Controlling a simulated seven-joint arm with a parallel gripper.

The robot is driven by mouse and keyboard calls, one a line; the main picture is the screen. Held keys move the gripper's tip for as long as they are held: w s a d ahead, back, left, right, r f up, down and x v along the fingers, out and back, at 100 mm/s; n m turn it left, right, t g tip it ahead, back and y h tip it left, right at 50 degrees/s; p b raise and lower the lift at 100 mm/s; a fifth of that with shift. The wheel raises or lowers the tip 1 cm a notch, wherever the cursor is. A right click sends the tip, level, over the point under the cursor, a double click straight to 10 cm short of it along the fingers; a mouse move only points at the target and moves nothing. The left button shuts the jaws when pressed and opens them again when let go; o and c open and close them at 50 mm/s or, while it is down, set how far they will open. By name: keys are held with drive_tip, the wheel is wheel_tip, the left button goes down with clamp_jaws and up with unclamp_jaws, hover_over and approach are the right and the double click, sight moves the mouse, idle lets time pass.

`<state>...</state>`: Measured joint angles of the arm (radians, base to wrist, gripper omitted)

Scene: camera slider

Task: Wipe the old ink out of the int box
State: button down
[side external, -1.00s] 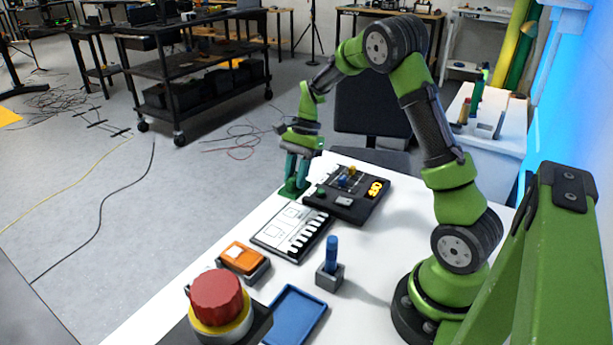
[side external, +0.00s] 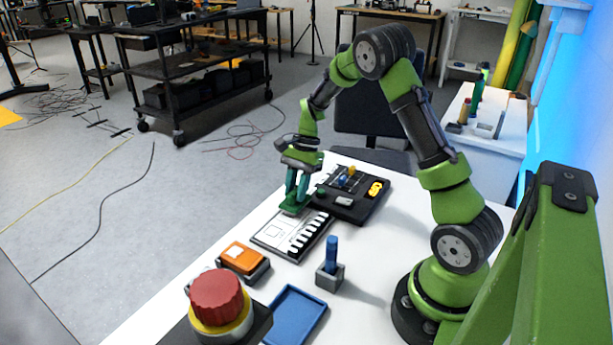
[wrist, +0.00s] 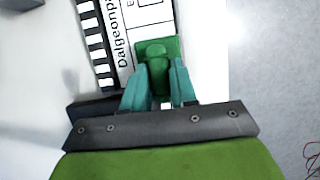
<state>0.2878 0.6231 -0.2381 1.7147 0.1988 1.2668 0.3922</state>
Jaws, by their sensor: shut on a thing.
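My gripper (side external: 297,196) is shut on a green eraser block with a raised grip (wrist: 156,60). The eraser also shows low between the teal fingers in the side view (side external: 291,209). It is at the far end of the white label board (side external: 285,238), over or on it; I cannot tell whether it touches. The board (wrist: 112,60) bears printed boxes, a row of black-and-white strips and the text "Dalgeonpa…", partly cut off.
A black panel (side external: 374,207) with sliders and coloured knobs stands right of the board. A blue pen stands in a grey holder (side external: 329,279). An orange switch (side external: 242,257), a red knob (side external: 216,297) and a blue tray (side external: 296,316) are nearer. The table's left edge is close.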

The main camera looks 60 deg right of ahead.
sight(288, 208)
drive_tip(key=shift+f, duration=0.35)
drive_tip(key=shift+a+r, duration=0.1)
drive_tip(key=shift+a, duration=1.9)
drive_tip(key=shift+d, duration=1.95)
drive_tip(key=shift+r, duration=3.4)
drive_tip(key=shift+a, duration=0.15)
